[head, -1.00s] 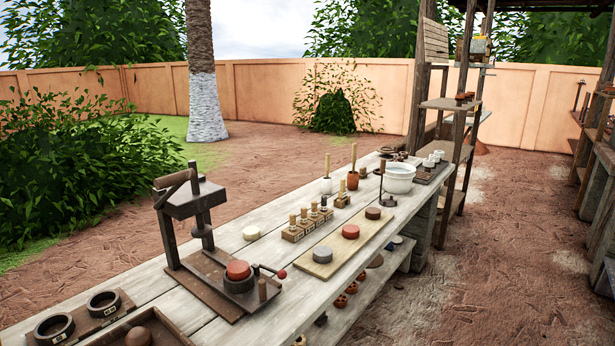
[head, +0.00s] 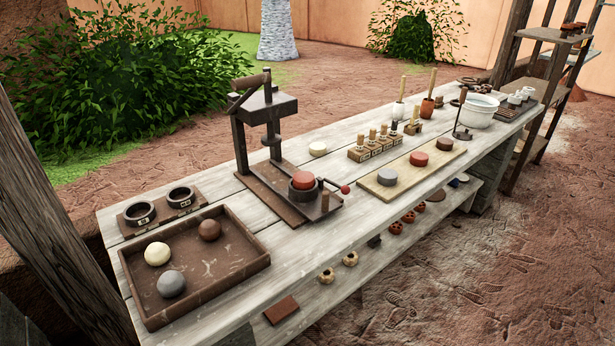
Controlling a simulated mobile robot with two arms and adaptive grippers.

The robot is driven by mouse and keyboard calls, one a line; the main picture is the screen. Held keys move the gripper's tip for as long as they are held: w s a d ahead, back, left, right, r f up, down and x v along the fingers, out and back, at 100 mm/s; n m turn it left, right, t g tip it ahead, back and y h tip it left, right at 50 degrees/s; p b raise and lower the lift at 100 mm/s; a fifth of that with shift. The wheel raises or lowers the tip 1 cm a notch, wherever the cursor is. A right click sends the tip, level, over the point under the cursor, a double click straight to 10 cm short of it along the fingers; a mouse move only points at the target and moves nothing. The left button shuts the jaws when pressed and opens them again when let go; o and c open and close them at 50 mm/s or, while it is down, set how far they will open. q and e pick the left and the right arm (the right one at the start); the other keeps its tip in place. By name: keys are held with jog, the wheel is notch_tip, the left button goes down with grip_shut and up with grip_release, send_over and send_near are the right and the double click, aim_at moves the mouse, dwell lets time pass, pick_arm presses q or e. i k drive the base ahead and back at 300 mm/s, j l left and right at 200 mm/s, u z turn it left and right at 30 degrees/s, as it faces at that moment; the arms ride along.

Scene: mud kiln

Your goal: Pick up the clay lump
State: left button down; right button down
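A brown tray (head: 222,281) lies at the near left end of the long wooden table. In it are three round lumps that look like clay: a cream one (head: 157,254), a grey one (head: 171,284) and a brown one (head: 210,230). They rest apart from each other. A red lump (head: 303,180) sits in the round holder of the press (head: 268,110). I cannot tell which of these is the clay lump of the task. Neither of my grippers is in the head view.
A ring holder (head: 160,207) stands behind the tray. A pale board (head: 413,171) with several round discs, a stamp rack (head: 375,147) and a white bowl (head: 482,111) stand farther right. A wooden post (head: 45,200) rises at the left. Open ground lies in front of the table.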

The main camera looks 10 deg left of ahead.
aim_at(302, 179)
jog(key=u, duration=1.05)
jog(key=i+l+u, duration=0.1)
jog(key=l+u, duration=0.75)
jog(key=l, duration=0.25)
jog(key=l+u, duration=0.45)
jog(key=k+l+u, duration=0.2)
jog(key=l+u, duration=0.25)
jog(key=l, duration=0.15)
